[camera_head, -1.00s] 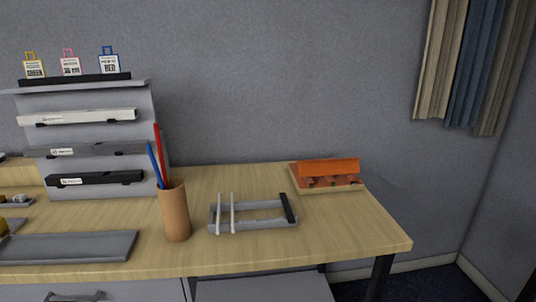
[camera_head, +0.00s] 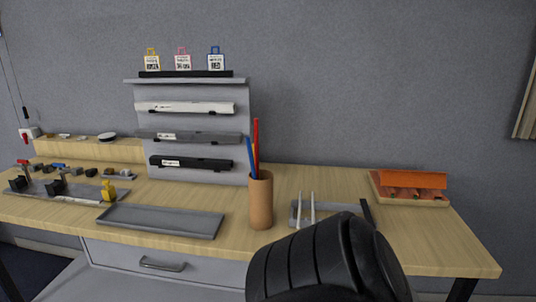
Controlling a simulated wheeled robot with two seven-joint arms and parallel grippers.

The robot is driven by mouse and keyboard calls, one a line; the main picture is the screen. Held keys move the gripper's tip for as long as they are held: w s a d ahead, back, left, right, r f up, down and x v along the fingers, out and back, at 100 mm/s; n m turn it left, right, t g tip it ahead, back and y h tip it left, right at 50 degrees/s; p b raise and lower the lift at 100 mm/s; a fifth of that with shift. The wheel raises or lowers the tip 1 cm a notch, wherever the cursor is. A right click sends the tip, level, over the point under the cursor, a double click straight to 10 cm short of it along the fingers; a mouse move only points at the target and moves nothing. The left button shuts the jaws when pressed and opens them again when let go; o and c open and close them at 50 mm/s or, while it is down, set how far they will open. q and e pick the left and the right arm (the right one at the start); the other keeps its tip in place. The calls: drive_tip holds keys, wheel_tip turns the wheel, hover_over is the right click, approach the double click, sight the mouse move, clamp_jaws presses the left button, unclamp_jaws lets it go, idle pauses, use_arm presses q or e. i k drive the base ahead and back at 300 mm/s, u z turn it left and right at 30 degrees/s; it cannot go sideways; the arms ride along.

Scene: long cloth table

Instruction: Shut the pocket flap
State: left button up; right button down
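An orange piece with a raised, slanted flap (camera_head: 412,180) sits on a light wooden base (camera_head: 420,204) at the right end of the table. Below the flap's front edge I see several openings or dark spots, too small to tell clearly. The flap appears tilted, and I cannot tell how far open it is. A black ribbed link of my arm (camera_head: 325,265) rises at the bottom centre right, apart from the flap. Neither of my grippers is in view.
A tan cup (camera_head: 261,205) with red and blue sticks stands left of a grey rack (camera_head: 297,212), partly hidden by my arm. A grey tray (camera_head: 160,220) and a tiered stand (camera_head: 190,125) are further left. Small tools (camera_head: 60,187) lie at far left.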

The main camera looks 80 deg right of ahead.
sight(390, 176)
drive_tip(key=u, duration=0.25)
drive_tip(key=k, duration=2)
drive_tip(key=z, duration=0.9)
